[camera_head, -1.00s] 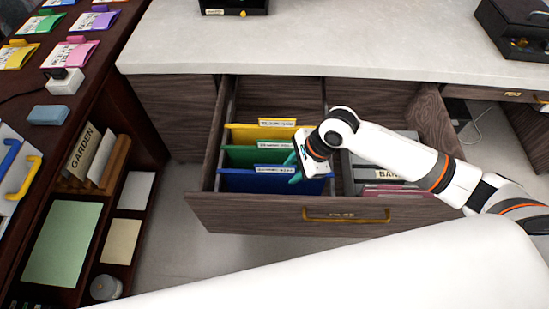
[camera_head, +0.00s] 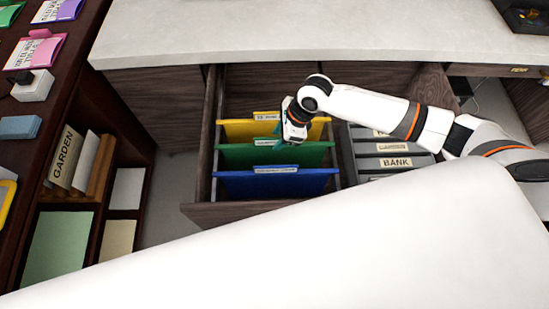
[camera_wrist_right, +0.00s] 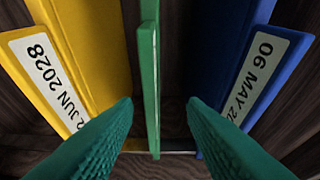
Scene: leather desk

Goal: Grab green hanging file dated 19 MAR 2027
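The green hanging file (camera_head: 308,156) hangs in the open drawer between a yellow file (camera_head: 245,131) behind it and a blue file (camera_head: 300,185) in front. Its label is too small to read in the head view. There the yellow file's label (camera_wrist_right: 45,75) reads "JUN 2028", partly hidden, and the blue file's label (camera_wrist_right: 265,70) reads "06 MAY 20".
The drawer's right compartment holds grey dividers, one labelled "BANK" (camera_head: 396,162). A pale countertop (camera_head: 250,35) lies behind the drawer. A dark shelf unit with a "GARDEN" folder (camera_head: 66,160) stands at left. A large white part of mine covers the lower foreground.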

